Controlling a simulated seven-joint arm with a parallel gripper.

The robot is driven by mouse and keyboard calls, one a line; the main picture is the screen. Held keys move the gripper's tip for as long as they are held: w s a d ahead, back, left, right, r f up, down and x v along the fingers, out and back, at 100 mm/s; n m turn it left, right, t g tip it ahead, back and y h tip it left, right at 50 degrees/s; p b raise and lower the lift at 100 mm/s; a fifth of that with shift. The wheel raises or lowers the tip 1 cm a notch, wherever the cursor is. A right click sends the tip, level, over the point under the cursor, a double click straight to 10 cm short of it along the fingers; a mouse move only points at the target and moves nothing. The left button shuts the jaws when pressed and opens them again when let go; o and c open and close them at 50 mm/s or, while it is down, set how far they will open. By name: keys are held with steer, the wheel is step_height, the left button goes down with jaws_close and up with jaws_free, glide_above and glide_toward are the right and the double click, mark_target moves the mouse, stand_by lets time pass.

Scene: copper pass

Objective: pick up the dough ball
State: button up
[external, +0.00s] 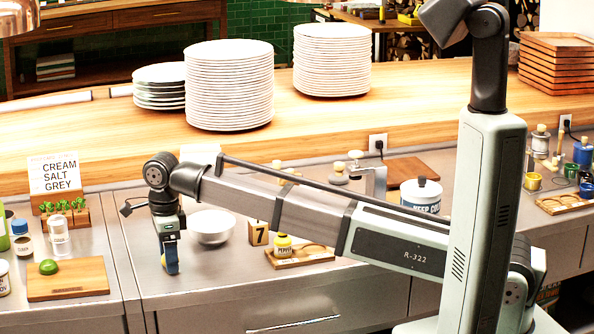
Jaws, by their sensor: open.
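A small pale yellowish patch (163,260) shows at the left edge of the fingers. It may be part of the dough ball, but the fingers hide most of it and I cannot tell for sure. No other clear dough ball shows. I cannot tell whether the fingers touch anything.
A white bowl (212,227) stands just right of my gripper. A number 7 card (258,232) and a yellow bottle (283,246) on a wooden tray (312,257) are farther right. A cutting board (67,281) with a lime (48,267) lies left. Plate stacks (229,85) stand behind.

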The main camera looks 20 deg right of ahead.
steer(key=shift+c, duration=0.2)
steer(key=c, duration=1.1)
steer(key=shift+r, duration=0.1)
step_height(320, 180, up, 10)
steer(key=shift+f, duration=0.1)
